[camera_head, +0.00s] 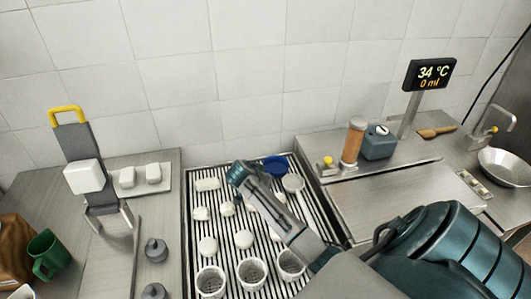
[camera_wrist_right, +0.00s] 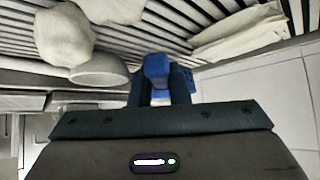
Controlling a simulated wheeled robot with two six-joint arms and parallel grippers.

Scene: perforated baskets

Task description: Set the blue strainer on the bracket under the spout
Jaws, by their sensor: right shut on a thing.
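The blue strainer (camera_head: 276,165) is at the far end of the slatted rack in the head view, beside my right wrist. In the right wrist view my right gripper (camera_wrist_right: 160,88) has its two dark fingers closed on a blue part of the strainer (camera_wrist_right: 157,68). In the head view my right arm reaches in from the lower right, and the fingertips cannot be made out. I cannot make out a bracket clearly. My left gripper is not in view.
The slatted rack (camera_head: 188,235) holds several white lumps and white perforated baskets (camera_head: 251,273). An orange jar (camera_head: 353,142), a teal canister (camera_head: 378,143) and a display (camera_head: 430,74) reading 34 °C and 0 ml stand right of it. The counter (camera_head: 400,190) before them is clear.

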